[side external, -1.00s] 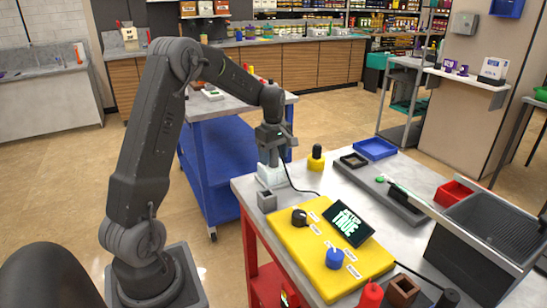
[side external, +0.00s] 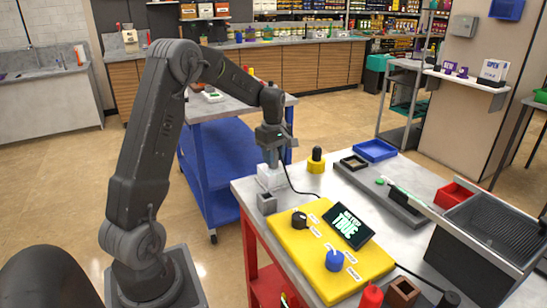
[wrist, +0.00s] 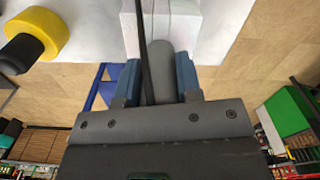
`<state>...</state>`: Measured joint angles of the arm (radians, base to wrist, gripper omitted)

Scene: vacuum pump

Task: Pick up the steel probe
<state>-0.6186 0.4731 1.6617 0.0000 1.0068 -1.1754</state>
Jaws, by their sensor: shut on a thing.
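The steel probe (wrist: 161,62) is a grey rounded cylinder held between the two blue fingers of my gripper (wrist: 158,80) in the wrist view. A black cable runs alongside it. In the side view my gripper (side external: 272,155) points down over a pale, clear-looking block (side external: 271,177) at the near left corner of the table. This block also shows in the wrist view (wrist: 190,22), just beyond the probe. The probe's lower end is at or just above the block; I cannot tell whether it is still inside.
A small grey square holder (side external: 267,203) stands close in front of the block. A yellow and black knob-like piece (side external: 316,160) stands to its right. A yellow panel (side external: 330,250) with knobs and a display (side external: 346,226) fills the nearer tabletop. The black cable (side external: 300,190) trails across the table.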

